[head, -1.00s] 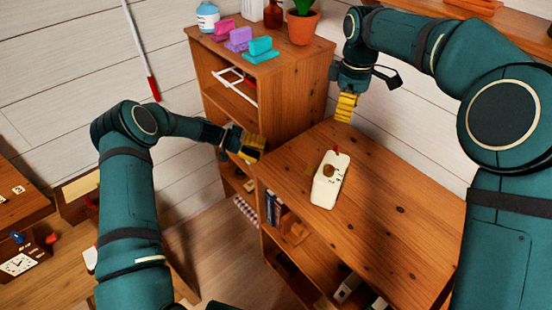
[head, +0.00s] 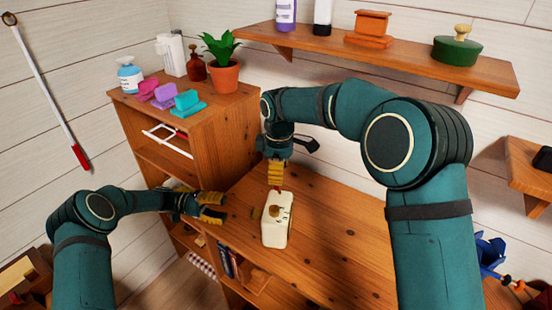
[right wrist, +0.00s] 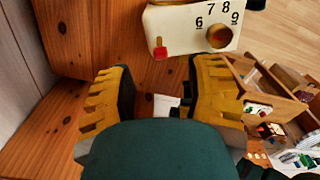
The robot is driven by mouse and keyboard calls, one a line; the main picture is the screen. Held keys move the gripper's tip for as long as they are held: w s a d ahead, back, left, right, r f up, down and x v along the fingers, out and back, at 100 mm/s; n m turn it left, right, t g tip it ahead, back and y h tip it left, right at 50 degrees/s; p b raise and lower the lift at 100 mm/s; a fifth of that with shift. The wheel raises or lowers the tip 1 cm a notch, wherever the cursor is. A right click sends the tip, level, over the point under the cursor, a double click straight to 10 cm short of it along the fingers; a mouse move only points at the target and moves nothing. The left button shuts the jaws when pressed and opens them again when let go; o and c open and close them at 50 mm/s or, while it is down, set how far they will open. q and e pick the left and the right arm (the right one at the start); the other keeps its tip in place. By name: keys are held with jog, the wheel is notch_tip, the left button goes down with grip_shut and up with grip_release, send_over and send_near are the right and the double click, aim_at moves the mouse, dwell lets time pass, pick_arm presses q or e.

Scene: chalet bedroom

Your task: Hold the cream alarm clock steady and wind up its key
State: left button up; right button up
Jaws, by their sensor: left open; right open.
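The cream alarm clock (head: 277,230) stands on the wooden cabinet top. A round brass key (head: 273,211) and a red part show on it. In the right wrist view the clock (right wrist: 180,22) has black digits, with the brass key (right wrist: 219,36) and a red part (right wrist: 160,50) near its lower edge. My left gripper (head: 213,206) is open and empty, left of the clock and apart from it. My right gripper (head: 276,174) is open, fingers down, just beyond the clock's far end. In the right wrist view, nothing is between the right gripper's fingers (right wrist: 160,78).
A taller wooden cabinet (head: 196,140) stands behind at left, carrying a plant (head: 222,65), bottles and coloured blocks. A wall shelf (head: 400,62) runs above my right arm. The cabinet top (head: 335,225) right of the clock is clear.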

jog(key=shift+f, duration=3.1)
jog(key=shift+c, duration=0.4)
grip_shut()
pick_arm(q)
jog(key=shift+o, duration=0.3)
